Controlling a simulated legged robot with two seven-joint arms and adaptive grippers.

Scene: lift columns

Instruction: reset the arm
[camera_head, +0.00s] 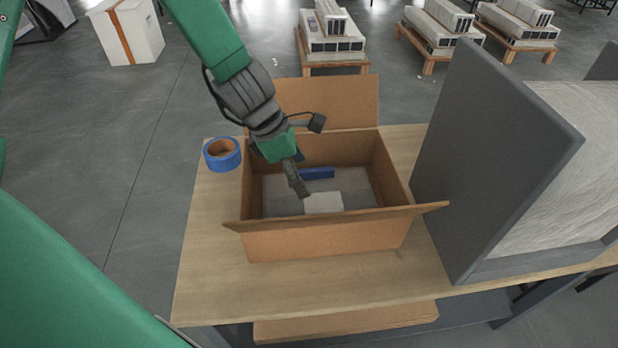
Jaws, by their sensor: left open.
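My left arm (215,45) is green and grey and comes down from the top left. My left gripper (298,183) is open, over and partly inside an open cardboard box (320,240). The box stands on a wooden table with its flaps folded out. Inside the box lie a blue object (318,173) and a pale flat piece (323,203) close to the fingers. I cannot tell whether the fingers touch them. My right gripper is not in view.
A roll of blue tape (222,153) lies on the table (200,260) left of the box. A large grey-framed panel (490,150) stands right of it. Loaded pallets (332,45) and a white box (127,32) stand on the floor behind. The table's front left is clear.

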